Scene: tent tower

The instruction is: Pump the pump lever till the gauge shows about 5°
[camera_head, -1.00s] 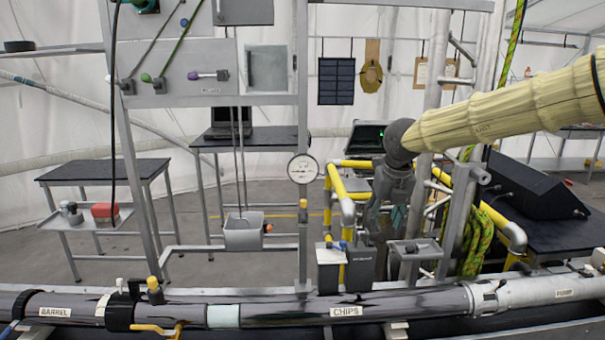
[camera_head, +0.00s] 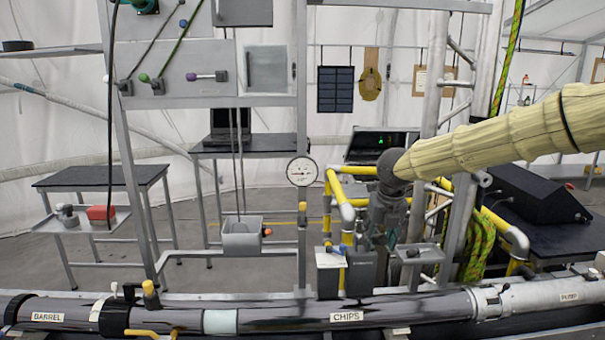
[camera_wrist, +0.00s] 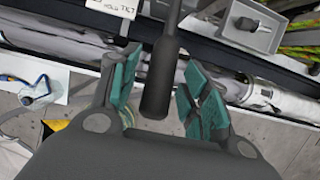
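The round white pressure gauge (camera_head: 302,171) is on a grey post in the middle of the head view; its needle is too small to read surely. My gripper (camera_head: 381,240) hangs from my arm, right of the gauge and above the pipe labelled CHIPS. In the wrist view, my gripper (camera_wrist: 160,98) is open, with teal pads on both sides of a dark rod with a thicker end, seemingly the pump lever (camera_wrist: 158,75). Gaps show between the rod and both pads. I cannot make out the lever clearly behind the gripper in the head view.
The long pipe (camera_head: 270,318) runs along the front. Yellow rails (camera_head: 334,195) and dark boxes (camera_head: 360,268) stand close to my gripper. A small grey tray (camera_head: 419,254) is just right of it. A panel with levers (camera_head: 180,70) is at upper left.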

